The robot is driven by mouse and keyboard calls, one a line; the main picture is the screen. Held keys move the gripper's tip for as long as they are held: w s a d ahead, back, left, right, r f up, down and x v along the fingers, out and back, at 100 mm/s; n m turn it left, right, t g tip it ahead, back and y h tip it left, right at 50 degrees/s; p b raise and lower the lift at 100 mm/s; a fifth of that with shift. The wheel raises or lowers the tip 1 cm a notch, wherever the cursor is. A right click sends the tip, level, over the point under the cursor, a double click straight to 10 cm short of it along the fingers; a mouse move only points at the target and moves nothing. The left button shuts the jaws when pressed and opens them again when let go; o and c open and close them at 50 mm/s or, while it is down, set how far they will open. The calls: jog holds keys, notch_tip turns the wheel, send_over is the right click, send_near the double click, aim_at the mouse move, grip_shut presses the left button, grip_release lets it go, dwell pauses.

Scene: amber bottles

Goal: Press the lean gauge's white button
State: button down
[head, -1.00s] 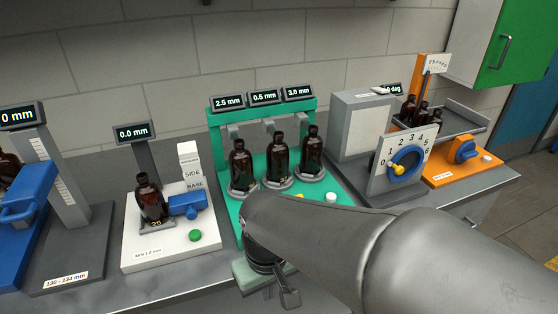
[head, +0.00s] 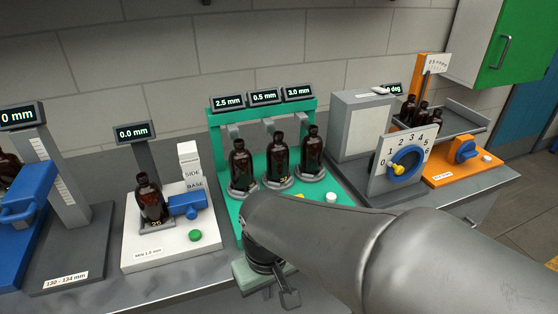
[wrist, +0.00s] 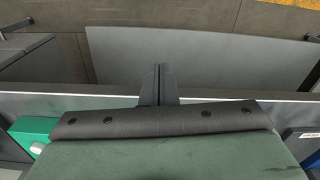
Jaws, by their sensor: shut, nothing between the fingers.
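The green stand (head: 313,128) holds three amber bottles (head: 277,165) upright under three displays (head: 264,97) reading 2.5, 0.5 and 3.0 mm. A white button (head: 331,197) sits on its base at the right, beside my arm. A yellow part near it is mostly hidden by my arm. I cannot tell for certain from any label that this stand is the lean gauge. My gripper (head: 290,299) is in front of the stand, low at the bench's front edge and apart from the button. In the wrist view its fingers (wrist: 158,72) are together and empty.
Left is a white station (head: 135,252) with a bottle, a blue clamp and a green button (head: 195,235). Right are a grey dial panel (head: 384,177) and an orange station (head: 440,178) with another white button (head: 487,158). My arm covers the bench front centre-right.

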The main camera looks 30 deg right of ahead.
jog(key=w+d+r+m+t+y+p, duration=0.1)
jog(key=w+d+r+m+y+p, duration=0.15)
jog(key=w+m, duration=0.45)
notch_tip(320, 180, up, 8)
jog(key=m+t+h+p, duration=0.2)
jog(key=m+t+p, duration=0.45)
jog(key=m, duration=1.25)
send_over(335, 198)
jog(key=b, duration=0.1)
jog(key=t, duration=0.1)
jog(key=shift+f, duration=0.1)
jog(key=shift+b, duration=0.3)
notch_tip(335, 198, down, 9)
jog(key=b, duration=0.7)
jog(key=shift+b, duration=0.3)
